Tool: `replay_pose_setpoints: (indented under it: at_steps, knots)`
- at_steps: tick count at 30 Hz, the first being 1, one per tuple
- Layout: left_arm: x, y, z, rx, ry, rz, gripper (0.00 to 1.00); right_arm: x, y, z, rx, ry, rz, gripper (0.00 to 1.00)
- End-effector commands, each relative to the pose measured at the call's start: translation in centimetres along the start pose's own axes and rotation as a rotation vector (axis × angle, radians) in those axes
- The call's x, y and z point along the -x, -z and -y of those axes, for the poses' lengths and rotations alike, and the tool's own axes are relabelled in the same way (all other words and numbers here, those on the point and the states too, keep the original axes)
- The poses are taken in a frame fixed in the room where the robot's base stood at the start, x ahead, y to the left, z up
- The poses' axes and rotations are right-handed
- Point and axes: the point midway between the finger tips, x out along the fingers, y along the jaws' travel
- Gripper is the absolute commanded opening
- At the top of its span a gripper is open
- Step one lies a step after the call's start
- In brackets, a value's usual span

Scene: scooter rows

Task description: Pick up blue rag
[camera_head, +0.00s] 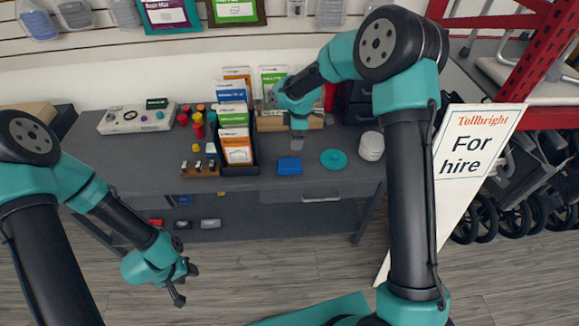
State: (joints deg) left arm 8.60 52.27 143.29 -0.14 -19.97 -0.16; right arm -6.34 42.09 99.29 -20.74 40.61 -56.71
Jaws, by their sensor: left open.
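A blue rag (289,167), small and folded-looking, lies on the grey workbench (330,186) near its front edge. My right gripper (297,142) points down just behind the rag, over the bench. Its fingers are small and partly hidden by its own body, so I cannot tell whether they are open or shut. It looks apart from the rag. My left gripper (187,285) is open and empty, low in front of the bench and above the floor, well away from the rag.
A teal disc (333,159) and a white round stack (370,146) stand right of the rag. A rack of cards (238,150) stands to its left, with a control box (137,119) farther left. A "For hire" sign (460,150) leans at the bench's right end.

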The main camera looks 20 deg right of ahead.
Motion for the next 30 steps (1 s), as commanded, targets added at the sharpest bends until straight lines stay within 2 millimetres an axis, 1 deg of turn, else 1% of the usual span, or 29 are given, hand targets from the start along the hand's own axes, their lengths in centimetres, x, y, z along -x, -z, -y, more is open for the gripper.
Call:
replay_pose_setpoints:
  at_steps: [1, 6, 12, 16, 18, 21, 30]
  knots:
    - [0.0, 0.0, 0.0, 0.0, 0.0, 0.0, 0.43, -1.0, 0.0, 0.1, 0.001, 0.004, 0.001, 0.99]
    - [0.0, 0.0, 0.0, 0.0, 0.0, 0.0, 0.43, -4.0, -0.1, 0.1, -0.001, 0.005, 0.001, 0.99]
    - [0.0, 0.0, 0.0, 0.0, 0.0, 0.0, 0.43, -7.3, -0.1, 0.1, -0.001, 0.003, 0.001, 0.99]
    - [0.0, 0.0, 0.0, 0.0, 0.0, 0.0, 0.43, -9.2, 0.0, 0.1, 0.0, 0.002, 0.001, 0.99]
    - [0.0, 0.0, 0.0, 0.0, 0.0, 0.0, 0.43, -9.8, 0.0, 0.1, -0.001, 0.002, 0.001, 0.99]
    - [0.0, 0.0, 0.0, 0.0, 0.0, 0.0, 0.43, -10.2, 0.0, 0.0, -0.001, 0.0, 0.0, 0.99]
    - [0.0, 0.0, 0.0, 0.0, 0.0, 0.0, 0.43, -10.2, 0.0, 0.1, -0.001, 0.0, 0.0, 0.99]
